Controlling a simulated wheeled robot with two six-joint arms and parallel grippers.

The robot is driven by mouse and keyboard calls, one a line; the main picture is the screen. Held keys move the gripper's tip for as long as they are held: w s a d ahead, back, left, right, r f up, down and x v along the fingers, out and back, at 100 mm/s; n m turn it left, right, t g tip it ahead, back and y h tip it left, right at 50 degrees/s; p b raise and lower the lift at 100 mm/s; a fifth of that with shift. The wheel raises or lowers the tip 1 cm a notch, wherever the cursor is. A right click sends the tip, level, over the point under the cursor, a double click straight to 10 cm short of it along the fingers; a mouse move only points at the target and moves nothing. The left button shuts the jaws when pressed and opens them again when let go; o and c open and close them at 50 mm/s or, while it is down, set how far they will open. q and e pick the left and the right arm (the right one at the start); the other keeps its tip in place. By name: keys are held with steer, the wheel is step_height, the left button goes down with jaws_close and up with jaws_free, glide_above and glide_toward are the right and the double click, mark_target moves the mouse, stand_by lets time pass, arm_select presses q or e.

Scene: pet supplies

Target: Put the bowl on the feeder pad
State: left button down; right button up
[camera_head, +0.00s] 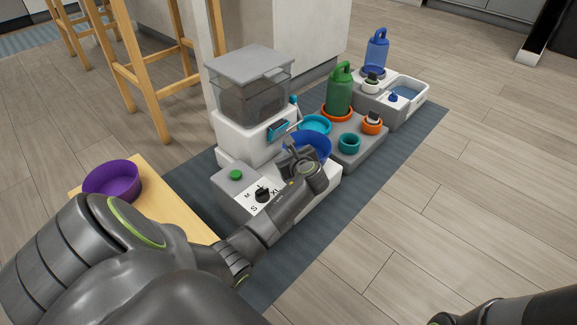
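A blue bowl (316,142) is at the front of the white pet feeder (250,140), at or just above the feeder's light grey base (327,182), which I take as the feeder pad. My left gripper (299,153) is at the bowl's near left rim and hides part of it. The fingers are small and dark, so I cannot tell whether they grip the rim. I also cannot tell whether the bowl rests fully on the pad. A purple bowl (112,180) stands on a wooden table at the left. My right gripper is out of view; only part of that arm shows at bottom right.
The feeder base has a green button (236,174) and a dial (263,194). Behind stand a teal bowl (316,125), a green bottle (340,92), small cups and a water fountain (407,92) along a dark mat (275,275). Floor at the right is clear.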

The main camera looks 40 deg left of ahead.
arm_select(q)
steer(key=shift+f+b, duration=1.7)
steer(key=shift+f, duration=0.25)
steer(key=shift+r, duration=0.1)
steer(key=c, duration=1.6)
jaws_free()
